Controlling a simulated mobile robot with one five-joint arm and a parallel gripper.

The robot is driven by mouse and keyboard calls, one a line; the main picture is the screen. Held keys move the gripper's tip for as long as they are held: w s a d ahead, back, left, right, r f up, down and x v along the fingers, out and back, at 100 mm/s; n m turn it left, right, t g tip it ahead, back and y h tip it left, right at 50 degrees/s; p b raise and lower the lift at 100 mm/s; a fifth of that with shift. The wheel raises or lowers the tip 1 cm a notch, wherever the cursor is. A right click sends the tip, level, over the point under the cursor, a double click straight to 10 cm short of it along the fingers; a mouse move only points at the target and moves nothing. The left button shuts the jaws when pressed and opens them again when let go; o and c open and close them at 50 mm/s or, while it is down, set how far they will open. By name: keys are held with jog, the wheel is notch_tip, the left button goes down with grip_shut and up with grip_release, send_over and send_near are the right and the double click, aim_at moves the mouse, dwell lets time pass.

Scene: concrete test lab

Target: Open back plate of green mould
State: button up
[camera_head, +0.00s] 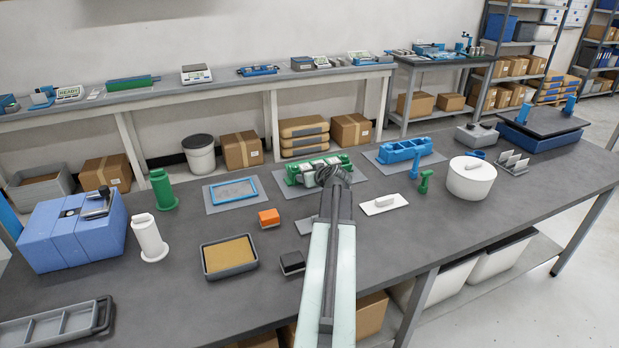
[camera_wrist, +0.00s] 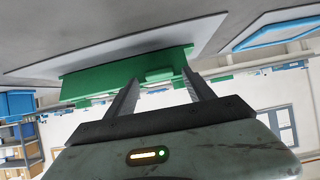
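The green mould (camera_head: 292,174) sits on a grey mat at the back middle of the bench, partly hidden by my gripper (camera_head: 326,174) in the head view. In the wrist view, which is upside down, the green mould (camera_wrist: 95,82) lies just beyond my gripper (camera_wrist: 159,80). The two fingers are spread apart with nothing held between them. A small green tab (camera_wrist: 160,74) on the mould's near face shows between the fingertips. I cannot tell whether the fingers touch the mould. The back plate cannot be made out separately.
A blue mould (camera_head: 405,151) stands to the right on its own mat, with a blue frame (camera_head: 235,191) on the left.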

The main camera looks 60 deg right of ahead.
jog(key=p+v, duration=0.3)
jog(key=v, duration=0.4)
jog(key=shift+s+a+r+p, duration=0.2)
jog(key=shift+s+r+p, duration=0.1)
jog(key=shift+p, duration=0.1)
jog(key=shift+f, duration=0.1)
